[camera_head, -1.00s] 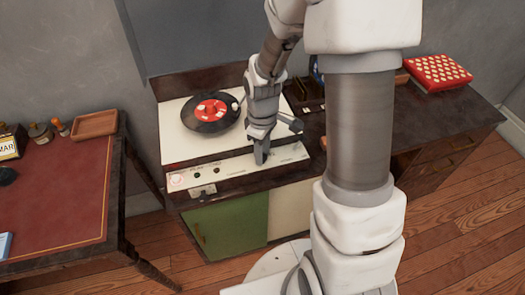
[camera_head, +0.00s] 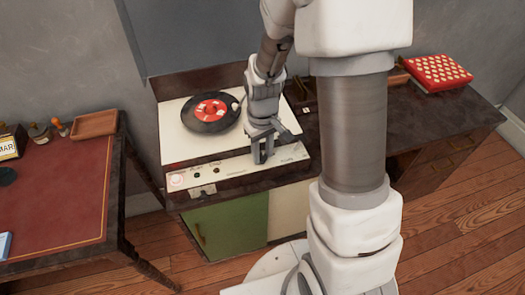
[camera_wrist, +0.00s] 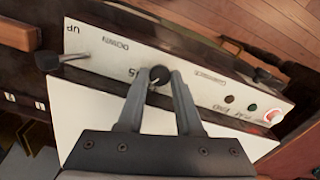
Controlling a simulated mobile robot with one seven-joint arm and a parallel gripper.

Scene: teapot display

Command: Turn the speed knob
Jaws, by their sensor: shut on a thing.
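The speed knob (camera_wrist: 159,74) is a small round dark knob on the white control panel of a record player. In the wrist view it sits between the tips of my gripper (camera_wrist: 159,79), which is shut on it. A partly hidden number is printed beside it. In the head view my gripper (camera_head: 263,156) reaches down to the front panel (camera_head: 225,172), and the fingers hide the knob. The record player (camera_head: 172,128) carries a black record with a red centre (camera_head: 211,108).
A red round button (camera_wrist: 274,116) is at the panel's other end. A red box with white dots (camera_head: 438,72) lies on the cabinet at right. A red-topped desk (camera_head: 60,195) stands at left.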

